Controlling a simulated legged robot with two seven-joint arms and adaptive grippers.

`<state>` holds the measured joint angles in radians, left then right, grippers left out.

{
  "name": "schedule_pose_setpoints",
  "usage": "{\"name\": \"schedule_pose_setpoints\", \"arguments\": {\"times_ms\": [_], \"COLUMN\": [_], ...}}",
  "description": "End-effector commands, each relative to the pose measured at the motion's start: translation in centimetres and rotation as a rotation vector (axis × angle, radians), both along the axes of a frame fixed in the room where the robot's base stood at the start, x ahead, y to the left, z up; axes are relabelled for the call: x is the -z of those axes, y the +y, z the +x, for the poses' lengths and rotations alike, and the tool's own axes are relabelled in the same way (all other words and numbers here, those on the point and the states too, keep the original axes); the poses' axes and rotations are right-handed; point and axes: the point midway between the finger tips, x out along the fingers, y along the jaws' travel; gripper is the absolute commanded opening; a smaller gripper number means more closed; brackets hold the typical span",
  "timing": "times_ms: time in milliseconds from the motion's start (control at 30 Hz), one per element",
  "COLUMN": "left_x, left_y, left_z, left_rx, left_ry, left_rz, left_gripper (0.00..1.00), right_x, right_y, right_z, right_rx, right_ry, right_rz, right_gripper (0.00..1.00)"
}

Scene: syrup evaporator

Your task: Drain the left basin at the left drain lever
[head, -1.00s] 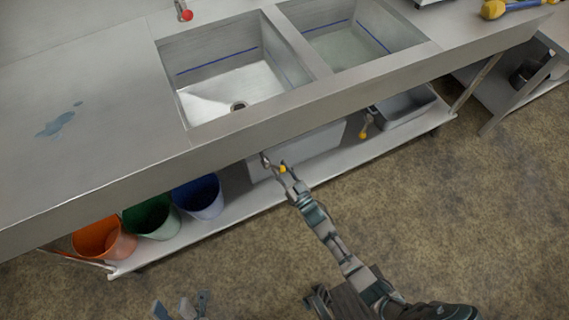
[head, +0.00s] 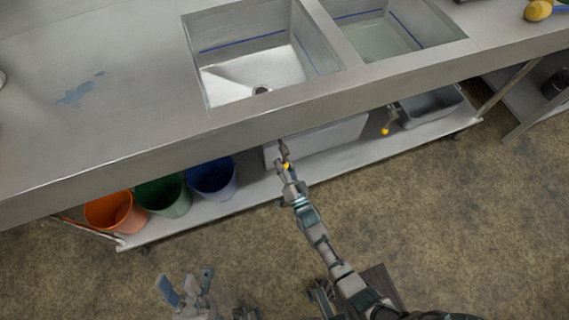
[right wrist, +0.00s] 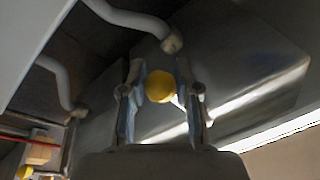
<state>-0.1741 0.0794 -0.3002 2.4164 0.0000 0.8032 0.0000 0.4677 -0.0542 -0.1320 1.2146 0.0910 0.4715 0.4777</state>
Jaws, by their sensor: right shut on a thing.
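The left basin (head: 262,76) is sunk in the steel counter, with a drain hole (head: 262,90) in its pale floor and a blue line around its walls. Below the counter front, my right gripper (head: 285,163) is shut on the yellow knob of the left drain lever (head: 286,166). In the right wrist view the yellow knob (right wrist: 160,86) sits between both fingers; the lever's arm is mostly hidden. My left gripper (head: 186,287) is open and empty, low over the floor, away from the counter.
The right basin (head: 375,40) holds greyish-green liquid. Its yellow-knobbed lever (head: 386,129) hangs beneath the counter edge. Orange (head: 112,211), green (head: 164,195) and blue (head: 212,180) buckets and a grey tub (head: 430,106) stand on the lower shelf. Pipe ends (right wrist: 172,43) show overhead.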

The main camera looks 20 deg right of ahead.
Motion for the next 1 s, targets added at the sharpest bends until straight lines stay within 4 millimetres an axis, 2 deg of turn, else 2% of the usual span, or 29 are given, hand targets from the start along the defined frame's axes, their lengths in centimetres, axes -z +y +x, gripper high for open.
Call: {"name": "schedule_pose_setpoints", "arguments": {"times_ms": [33,300,333,433,767,867,1000], "left_x": [0.1,0.2,0.2,0.2,0.3,0.2,0.1], "left_y": [0.0,0.0,0.0,0.0,0.0,0.0,0.0], "left_z": [0.0,0.0,0.0,0.0,-0.2,-0.3,-0.3], "left_rx": [0.000,0.002,0.003,0.003,0.003,0.003,0.003], "left_ry": [0.002,0.005,0.006,0.006,0.010,0.008,0.006], "left_rz": [0.001,0.004,0.004,0.005,0.008,0.006,0.006], "left_gripper": [0.40,0.40,0.40,0.40,0.40,0.40,0.40], "right_x": [0.6,0.6,0.6,0.5,0.2,0.4,1.1], "right_y": [0.1,0.1,0.1,0.1,0.1,0.0,-0.2], "right_z": [-0.2,-0.2,-0.2,-0.2,-0.3,-1.3,-4.0], "right_rx": [-0.001,-0.002,-0.002,-0.002,-0.001,-0.001,-0.002], "right_ry": [0.012,0.012,0.013,0.011,0.003,0.003,0.005], "right_rz": [0.003,0.003,0.003,0.003,0.002,0.002,0.001], "right_gripper": [0.00,0.00,0.33,0.57,0.57,0.57,0.57]}}
